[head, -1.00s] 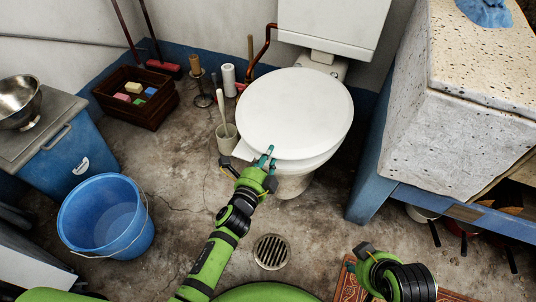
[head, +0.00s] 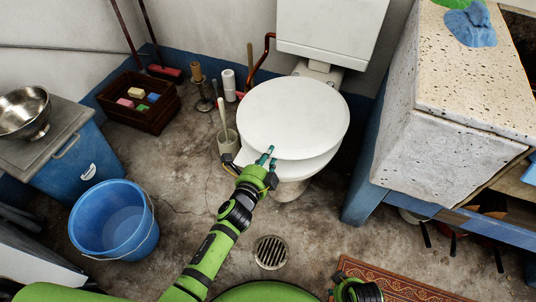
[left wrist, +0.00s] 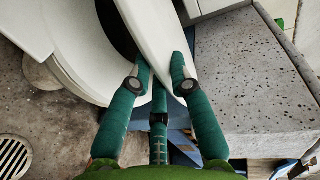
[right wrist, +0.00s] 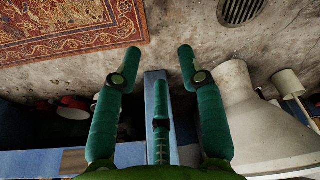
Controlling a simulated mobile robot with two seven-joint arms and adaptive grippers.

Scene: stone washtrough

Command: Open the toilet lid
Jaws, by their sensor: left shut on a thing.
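The toilet has a white oval lid (head: 293,112) with its front edge tilted up a little. A gap and the white seat (head: 307,170) show under it. In the left wrist view, the lid (left wrist: 158,30) stands apart from the seat (left wrist: 80,50), with a dark opening between them. My left gripper (head: 267,156) is at the lid's front edge. In the left wrist view its fingers (left wrist: 162,68) are shut on the lid's rim. My right gripper (right wrist: 160,55) is open and empty above the floor. Only part of it shows at the head view's bottom edge.
A brush holder (head: 228,142) stands left of the toilet. A blue bucket (head: 112,220) and a brown crate (head: 140,112) are further left. A stone washtrough (head: 440,150) on a blue frame stands close on the right. A patterned rug (head: 400,285) lies at front right.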

